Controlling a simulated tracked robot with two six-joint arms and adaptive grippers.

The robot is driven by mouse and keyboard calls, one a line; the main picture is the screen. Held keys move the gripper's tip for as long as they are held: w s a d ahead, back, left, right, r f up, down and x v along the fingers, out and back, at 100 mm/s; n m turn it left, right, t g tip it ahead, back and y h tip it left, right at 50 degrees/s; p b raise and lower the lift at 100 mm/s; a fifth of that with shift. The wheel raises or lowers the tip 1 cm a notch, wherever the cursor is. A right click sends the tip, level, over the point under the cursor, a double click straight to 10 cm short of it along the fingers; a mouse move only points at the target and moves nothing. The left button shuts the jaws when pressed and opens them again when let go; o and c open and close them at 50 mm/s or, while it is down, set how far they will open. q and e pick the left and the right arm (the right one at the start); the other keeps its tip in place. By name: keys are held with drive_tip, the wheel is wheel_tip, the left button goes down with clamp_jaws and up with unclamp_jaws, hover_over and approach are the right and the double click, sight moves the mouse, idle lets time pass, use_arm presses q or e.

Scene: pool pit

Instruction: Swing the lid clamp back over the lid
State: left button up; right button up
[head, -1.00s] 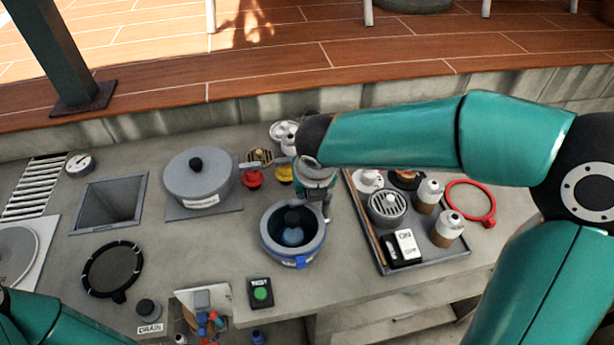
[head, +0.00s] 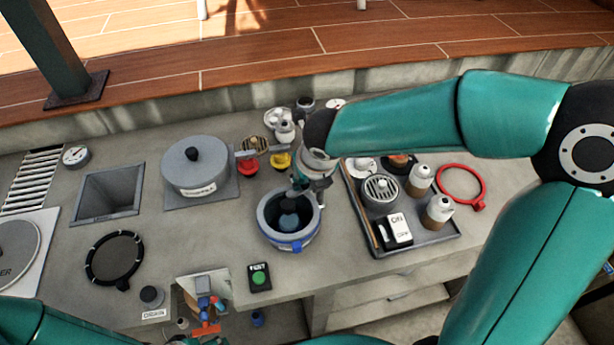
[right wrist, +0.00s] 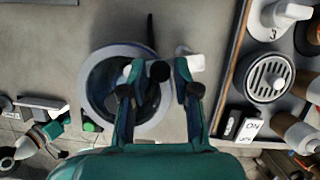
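A round grey housing (head: 264,217) with a blue front latch (head: 289,245) stands at mid-counter. Its top looks dark and glassy, and it also shows in the right wrist view (right wrist: 95,82). A dark bar (right wrist: 151,32) sticks out past its far rim in that view; I cannot tell if this is the lid clamp. My right gripper (head: 308,187) is over the housing's right rim. In the right wrist view its fingers (right wrist: 158,84) are apart, with a black knob (right wrist: 160,71) seen between them. I cannot tell if they touch it.
A grey lidded pot (head: 197,178) stands left of the housing. Right of it, a tray (head: 436,246) holds bottles, a round grille and an ON/OFF switch. A green-button box (head: 260,278) sits in front. A red ring (head: 461,185) lies right of the tray.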

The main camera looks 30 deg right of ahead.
drive_tip(key=shift+o, duration=0.8)
drive_tip(key=shift+r, duration=0.15)
drive_tip(key=shift+s+r, duration=0.15)
drive_tip(key=shift+r, duration=0.15)
drive_tip(key=v, duration=1.1)
drive_tip(key=shift+s+f, duration=0.1)
drive_tip(key=shift+s, duration=0.05)
